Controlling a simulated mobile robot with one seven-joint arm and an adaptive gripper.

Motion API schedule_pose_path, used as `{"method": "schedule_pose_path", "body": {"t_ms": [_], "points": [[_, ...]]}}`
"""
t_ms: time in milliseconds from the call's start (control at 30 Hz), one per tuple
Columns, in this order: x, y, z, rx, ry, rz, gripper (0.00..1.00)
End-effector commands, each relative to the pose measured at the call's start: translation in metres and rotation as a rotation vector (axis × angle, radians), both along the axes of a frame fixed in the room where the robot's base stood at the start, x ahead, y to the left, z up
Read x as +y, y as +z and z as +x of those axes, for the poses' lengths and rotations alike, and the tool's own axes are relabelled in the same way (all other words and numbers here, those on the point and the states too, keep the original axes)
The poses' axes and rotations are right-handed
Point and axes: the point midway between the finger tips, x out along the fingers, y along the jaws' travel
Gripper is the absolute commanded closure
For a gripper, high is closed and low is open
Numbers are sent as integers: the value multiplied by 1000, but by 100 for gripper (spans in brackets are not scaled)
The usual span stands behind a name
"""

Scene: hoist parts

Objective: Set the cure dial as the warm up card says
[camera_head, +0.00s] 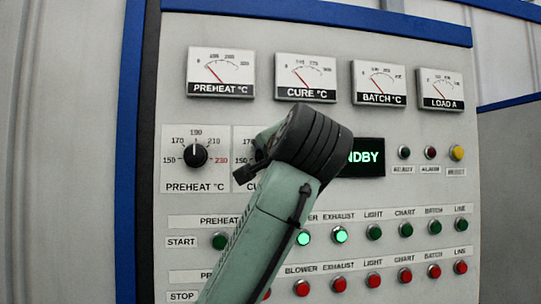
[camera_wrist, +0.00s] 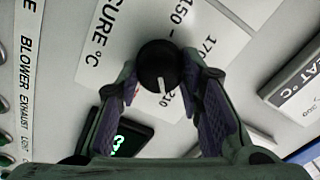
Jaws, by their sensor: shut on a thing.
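The cure dial's black round knob (camera_wrist: 157,60) stands between the fingers of my gripper (camera_wrist: 161,76) in the wrist view, and the gripper is shut on it. Its white pointer line points down in that view, towards digits that look like 210. The 150 and 170 marks show on its white scale plate (camera_wrist: 105,70); part of the scale is hidden by the right finger. No warm up card is in view.
The preheat dial (camera_head: 195,155) sits left of my arm, pointer up near 190. A green display (camera_head: 363,157), partly hidden, ends in "NDBY". Gauges line the top, including the cure gauge (camera_head: 305,77). Rows of green start buttons (camera_head: 374,232) and red stop buttons (camera_head: 374,281) lie below.

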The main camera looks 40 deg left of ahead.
Motion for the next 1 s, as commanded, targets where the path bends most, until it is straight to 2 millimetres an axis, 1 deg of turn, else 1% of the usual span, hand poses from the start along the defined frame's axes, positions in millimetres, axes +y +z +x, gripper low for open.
{"method": "schedule_pose_path", "body": {"t_ms": [267,300,567,867,1000], "points": [[-1,0,0,0,-1,0,94],[0,0,0,0,-1,0,64],[0,0,0,0,-1,0,46],[-1,0,0,-1,-1,0,46],[-9,1,-7,-2,-2,2,46]]}}
